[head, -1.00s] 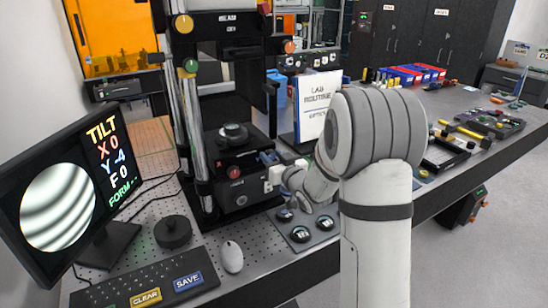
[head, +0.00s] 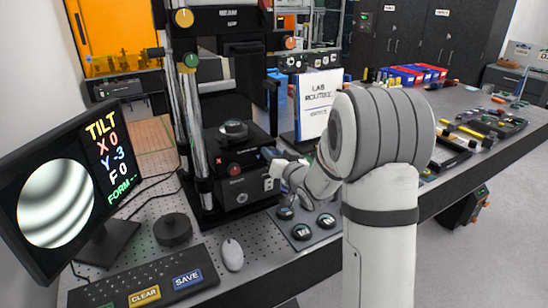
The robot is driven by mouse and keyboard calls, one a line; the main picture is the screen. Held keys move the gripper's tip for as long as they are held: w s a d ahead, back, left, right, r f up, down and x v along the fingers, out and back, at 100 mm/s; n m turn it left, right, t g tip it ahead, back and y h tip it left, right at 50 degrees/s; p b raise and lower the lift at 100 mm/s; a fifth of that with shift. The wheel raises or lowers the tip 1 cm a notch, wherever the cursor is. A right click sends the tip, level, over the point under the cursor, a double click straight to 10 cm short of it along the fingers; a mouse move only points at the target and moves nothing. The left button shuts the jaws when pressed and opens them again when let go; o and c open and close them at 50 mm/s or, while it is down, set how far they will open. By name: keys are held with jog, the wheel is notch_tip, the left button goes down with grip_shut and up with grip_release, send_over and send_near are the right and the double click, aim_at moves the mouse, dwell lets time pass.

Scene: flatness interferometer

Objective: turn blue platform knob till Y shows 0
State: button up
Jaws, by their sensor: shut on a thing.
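The monitor (head: 72,185) at the left reads TILT, X 0, Y -3, F 0 and FORM with dashes. A round fringe picture (head: 56,203) with curved grey bands fills its left part.
A keyboard with CLEAR (head: 145,296) and SAVE (head: 188,280) keys, a white mouse (head: 232,254) and a black puck (head: 173,230) lie in front. A dark pad with several round dials (head: 302,231) lies below my wrist. A lab routine sign (head: 318,105) stands behind.

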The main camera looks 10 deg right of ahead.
jog(key=m, duration=0.6)
jog(key=shift+b, duration=0.35)
jog(key=shift+m, duration=0.3)
jog(key=o, duration=1)
jog(key=shift+c, duration=0.2)
jog(key=shift+s+d, duration=0.1)
jog(key=b+v, duration=0.1)
jog(key=v, duration=0.6)
jog(key=shift+s+b, duration=0.25)
jog(key=shift+b, duration=0.05)
jog(key=shift+d, duration=0.1)
dwell(0.6)
